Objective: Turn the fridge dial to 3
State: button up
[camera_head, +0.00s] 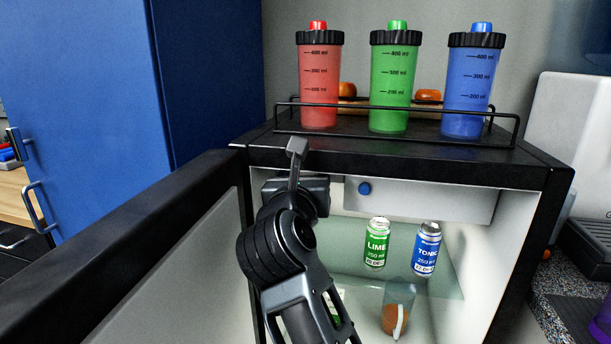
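The fridge (545,200) stands open, its black-edged door (120,235) swung out to the left. A small round blue dial (364,188) sits on the front of a pale housing (425,200) under the fridge top. Its numbers and pointer are too small to read. My gripper (312,194) is at the upper left of the fridge opening, left of the dial and at about its height. It looks apart from the dial in the picture.
A green lime can (377,243) and a blue tonic can (426,248) stand on the glass shelf (445,288). A jug (397,308) is below. Red (319,85), green (390,90) and blue (466,92) shakers stand on top behind a rail (400,141). A blue cabinet (85,100) is left.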

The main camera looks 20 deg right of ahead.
jog(key=c, duration=1)
jog(key=shift+m+b, duration=0.35)
jog(key=shift+m, duration=1.15)
jog(key=shift+c, duration=0.2)
jog(key=o, duration=1)
jog(key=shift+o, duration=0.2)
jog(key=v, duration=0.8)
jog(key=shift+d+f, duration=0.1)
